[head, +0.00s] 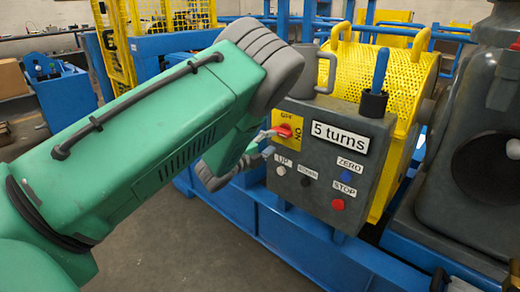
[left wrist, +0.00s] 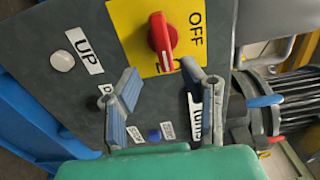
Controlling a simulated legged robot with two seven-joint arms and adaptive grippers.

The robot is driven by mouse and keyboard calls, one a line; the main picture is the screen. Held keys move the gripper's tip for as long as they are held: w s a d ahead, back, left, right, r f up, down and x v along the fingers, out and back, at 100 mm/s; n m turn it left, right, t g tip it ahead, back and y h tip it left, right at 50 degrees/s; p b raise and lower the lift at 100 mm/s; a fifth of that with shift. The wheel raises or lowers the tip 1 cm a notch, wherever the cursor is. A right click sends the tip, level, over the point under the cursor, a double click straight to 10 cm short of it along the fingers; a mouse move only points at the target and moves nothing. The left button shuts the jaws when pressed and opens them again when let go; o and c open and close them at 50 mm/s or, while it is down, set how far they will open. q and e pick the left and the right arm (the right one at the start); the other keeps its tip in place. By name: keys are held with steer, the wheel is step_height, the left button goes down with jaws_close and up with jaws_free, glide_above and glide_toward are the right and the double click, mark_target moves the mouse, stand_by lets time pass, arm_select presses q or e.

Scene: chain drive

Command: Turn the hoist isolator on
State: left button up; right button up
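The hoist isolator is a red rotary knob (head: 285,131) on a yellow plate marked OFF at the top and ON at the right, on a grey control box (head: 335,190). In the left wrist view the knob (left wrist: 162,40) stands just beyond my fingers; its raised bar lies across the OFF direction, with one end toward the partly hidden ON letters. My right gripper is out of view.
The box carries a "5 turns" label (head: 340,134), a white UP button (head: 281,171), a black button, a blue ZERO button (head: 346,176) and a red STOP button (head: 338,204). A yellow mesh guard (head: 375,80) stands behind; a blue frame (head: 290,235) lies below.

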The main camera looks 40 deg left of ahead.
arm_select(q)
steer(key=shift+s+a+f, duration=0.1)
steer(key=shift+s, duration=1.25)
steer(key=shift+s+a, duration=0.1)
steer(key=shift+s, duration=1.25)
steer(key=s+d+f+n+g+y+p, duration=0.1)
steer(key=s+d+f+n+g+p, duration=0.25)
steer(key=s+f+n+g, duration=0.3)
steer(key=s+d+f+n+g+y+p, duration=0.2)
steer(key=s+f+n+g+p, duration=0.15)
steer(key=s+f+n, duration=0.4)
steer(key=s+d+f+n+g+h+p, duration=0.1)
steer(key=s+d+n+g+p, duration=0.1)
steer(key=s, duration=0.9)
steer(key=s+d+n+g+p, duration=0.1)
steer(key=s+d+g, duration=0.4)
steer(key=s, duration=0.6)
steer(key=shift+s+d+f+n+h+p, duration=0.4)
steer(key=shift+d+n, duration=0.3)
steer(key=shift+d, duration=0.5)
steer(key=shift+w, duration=0.15)
